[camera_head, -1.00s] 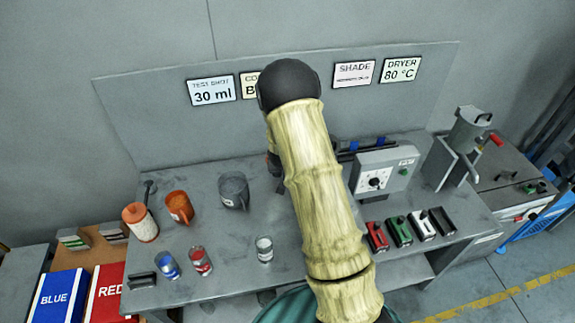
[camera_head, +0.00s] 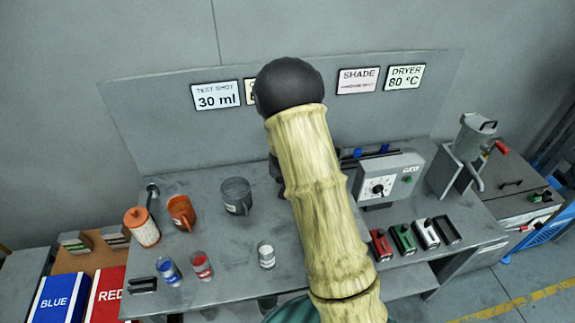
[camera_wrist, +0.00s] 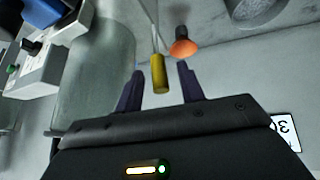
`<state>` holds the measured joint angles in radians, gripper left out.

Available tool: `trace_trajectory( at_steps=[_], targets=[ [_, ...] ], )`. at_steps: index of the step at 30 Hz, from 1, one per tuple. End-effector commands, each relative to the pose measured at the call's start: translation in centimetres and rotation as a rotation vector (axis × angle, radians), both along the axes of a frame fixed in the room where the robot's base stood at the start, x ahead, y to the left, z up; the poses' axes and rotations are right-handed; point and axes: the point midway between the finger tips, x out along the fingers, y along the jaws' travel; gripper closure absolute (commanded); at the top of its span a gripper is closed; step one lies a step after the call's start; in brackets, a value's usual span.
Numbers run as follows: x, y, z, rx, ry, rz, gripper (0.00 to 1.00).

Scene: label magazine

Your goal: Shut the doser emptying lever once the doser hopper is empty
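In the wrist view a yellow handle (camera_wrist: 159,74) on a thin rod, which looks like the emptying lever, stands between the fingertips of my gripper (camera_wrist: 160,88). The fingers are apart, one on each side of it, with visible gaps. A large see-through cylinder (camera_wrist: 100,75), apparently the doser hopper, stands left of the fingers. I see no granules in the part that shows. An orange knob-like piece (camera_wrist: 184,44) is just beyond the handle. In the head view my arm hides the doser, the lever and most of my gripper.
A grey mug (camera_head: 236,197), an orange mug (camera_head: 181,212) and several small cups stand on the bench left of my arm. A grey control box (camera_head: 385,180) stands to the right. A grey hopper with a red handle (camera_head: 502,147) is at the far right.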

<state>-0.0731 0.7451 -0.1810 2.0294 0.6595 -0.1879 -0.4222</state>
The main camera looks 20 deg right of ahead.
Motion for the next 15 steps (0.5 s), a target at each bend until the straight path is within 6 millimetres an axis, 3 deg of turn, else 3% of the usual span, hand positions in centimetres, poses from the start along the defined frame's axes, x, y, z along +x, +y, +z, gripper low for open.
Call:
trace_trajectory(
  at_steps=[15],
  targets=[
    [-4.0,2.5,7.2,0.000,-0.003,0.006,0.61]
  ],
)
